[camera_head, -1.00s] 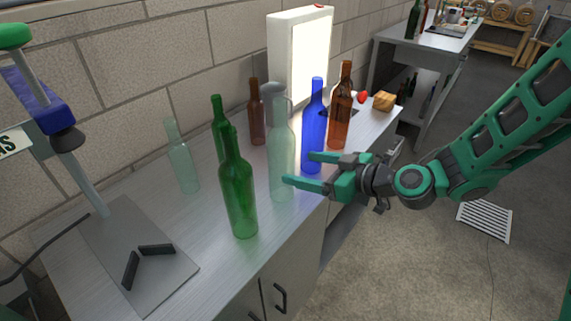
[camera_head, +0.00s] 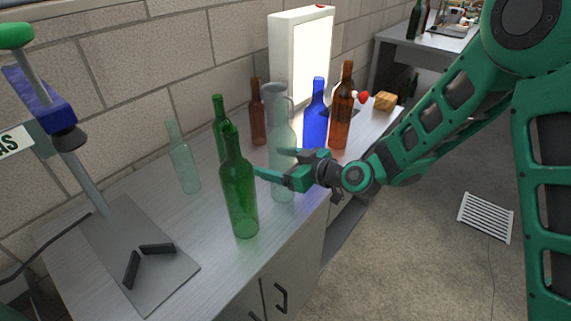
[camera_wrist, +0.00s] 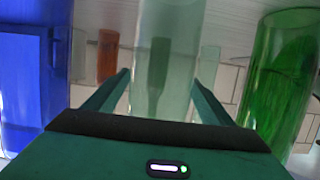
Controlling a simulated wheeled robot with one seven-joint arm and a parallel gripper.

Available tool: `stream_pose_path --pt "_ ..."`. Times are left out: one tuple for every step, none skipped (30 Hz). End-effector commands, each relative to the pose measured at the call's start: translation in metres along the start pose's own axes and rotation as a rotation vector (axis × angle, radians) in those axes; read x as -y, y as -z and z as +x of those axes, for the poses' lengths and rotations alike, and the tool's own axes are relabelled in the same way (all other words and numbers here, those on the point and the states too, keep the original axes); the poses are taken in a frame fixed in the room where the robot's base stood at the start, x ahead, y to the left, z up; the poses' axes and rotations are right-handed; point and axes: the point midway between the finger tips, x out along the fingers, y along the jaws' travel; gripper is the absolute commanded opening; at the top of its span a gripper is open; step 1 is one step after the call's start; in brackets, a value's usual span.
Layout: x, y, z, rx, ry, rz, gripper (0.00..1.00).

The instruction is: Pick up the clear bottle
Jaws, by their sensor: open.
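A tall, clear, pale-greenish bottle (camera_head: 281,128) with a loop at its neck stands upright in the middle of the metal bench. My gripper (camera_head: 268,162) is open, with its fingers at either side of this bottle's lower body. In the wrist view the clear bottle (camera_wrist: 166,40) stands between the two open fingers (camera_wrist: 160,77), and I cannot tell whether they touch it. A second pale clear bottle (camera_head: 183,162), smaller, stands farther left near the wall.
A green bottle (camera_head: 239,190) stands close by my gripper's left finger. A blue bottle (camera_head: 314,115) and a brown bottle (camera_head: 342,110) stand to the right. Another green bottle (camera_head: 219,125) and a brown one (camera_head: 257,115) stand behind. A lit panel (camera_head: 302,60) is at the back.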

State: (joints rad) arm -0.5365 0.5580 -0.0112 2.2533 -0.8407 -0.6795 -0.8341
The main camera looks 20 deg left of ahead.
Motion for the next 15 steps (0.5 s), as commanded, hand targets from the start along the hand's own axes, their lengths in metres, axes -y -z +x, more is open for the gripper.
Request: stream_pose_path --pt "0.0005 -0.0007 0.0045 0.001 0.001 -0.002 0.76" --pt "0.0004 -0.0006 0.0061 0.001 0.0 -0.002 0.76" --pt "0.0 -0.0005 0.0075 0.001 0.0 -0.001 0.76" --pt "-0.0002 -0.0004 0.008 0.001 -0.001 0.0 0.76" --pt "-0.0003 -0.0004 0.0082 0.001 -0.001 0.0 0.76" --pt "-0.0005 -0.0004 0.0082 0.001 -0.001 0.0 0.76" --pt "-0.0005 -0.0004 0.0081 0.001 -0.001 0.0 0.76" --pt "-0.0005 -0.0004 0.008 0.001 -0.001 0.0 0.76" --pt "-0.0005 -0.0004 0.0079 0.001 -0.001 0.0 0.76" --pt "-0.0004 -0.0003 0.0079 0.001 -0.001 0.0 0.76" --pt "-0.0005 -0.0003 0.0079 0.001 -0.001 0.0 0.69" --pt "-0.0005 -0.0003 0.0078 0.001 -0.001 0.0 0.59" --pt "-0.0004 -0.0003 0.0078 0.001 -0.001 0.0 0.52" --pt "-0.0004 -0.0003 0.0078 0.0 -0.001 0.0 0.45" --pt "-0.0004 -0.0003 0.0077 0.001 -0.001 0.0 0.36"
